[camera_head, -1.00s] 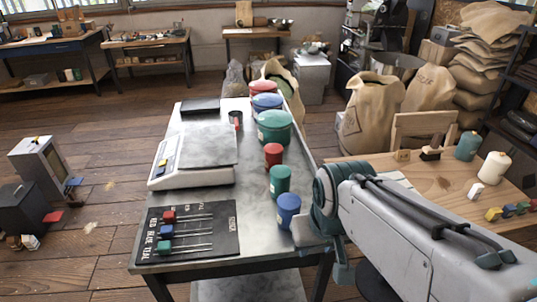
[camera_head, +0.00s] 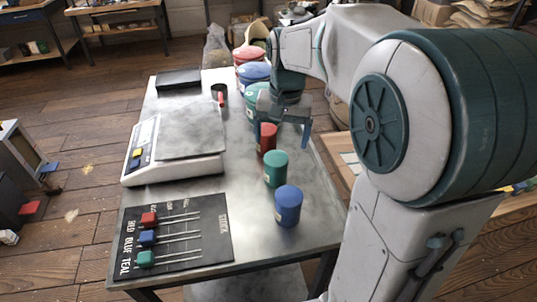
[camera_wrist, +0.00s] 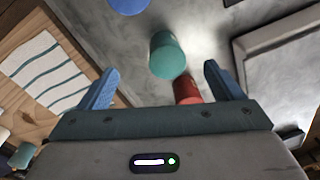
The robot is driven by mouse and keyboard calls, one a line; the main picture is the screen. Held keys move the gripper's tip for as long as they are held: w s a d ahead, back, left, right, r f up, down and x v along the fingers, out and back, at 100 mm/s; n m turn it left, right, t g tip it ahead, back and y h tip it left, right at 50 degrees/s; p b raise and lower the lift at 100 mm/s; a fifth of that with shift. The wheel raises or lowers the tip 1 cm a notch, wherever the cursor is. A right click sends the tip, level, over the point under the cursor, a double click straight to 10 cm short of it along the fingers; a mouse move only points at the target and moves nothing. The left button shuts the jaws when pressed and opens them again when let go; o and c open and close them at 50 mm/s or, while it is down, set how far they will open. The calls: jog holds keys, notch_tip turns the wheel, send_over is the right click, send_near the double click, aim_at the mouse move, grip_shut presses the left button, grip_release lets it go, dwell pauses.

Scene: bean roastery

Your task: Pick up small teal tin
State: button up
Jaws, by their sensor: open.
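The small teal tin (camera_head: 275,170) stands upright on the metal table between the small red tin (camera_head: 267,139) and the small blue tin (camera_head: 288,206). My gripper (camera_head: 281,140) is open and points down over the table near the red tin, behind the teal tin. In the wrist view the teal tin (camera_wrist: 167,54) shows ahead, between the two blue fingers (camera_wrist: 162,88) and apart from them. The red tin (camera_wrist: 186,90) lies closer to the palm in that view, partly hidden by it. The blue tin (camera_wrist: 130,4) is cut off at the top edge.
Large red (camera_head: 248,54), blue (camera_head: 254,74) and teal (camera_head: 257,98) tins stand behind the small ones. A scale (camera_head: 180,160) sits to the left. A wooden table (camera_wrist: 40,75) adjoins on the right.

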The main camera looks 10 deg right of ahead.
jog(key=m, duration=0.1)
send_near(276, 158)
jog(key=shift+g, duration=0.3)
jog(key=f, duration=0.7)
jog(key=shift+w+a+f+b, duration=0.15)
jog(key=shift+a+f+b, duration=0.15)
jog(key=shift+a+f, duration=0.1)
jog(key=shift+w+d+f, duration=0.1)
jog(key=shift+d+f, duration=0.05)
jog(key=shift+f, duration=1.15)
jog(key=shift+d+f, duration=0.15)
jog(key=shift+f, duration=1.2)
jog(key=shift+c, duration=0.4)
jog(key=c, duration=1)
jog(key=shift+c, duration=0.5)
jog(key=shift+r, duration=0.1)
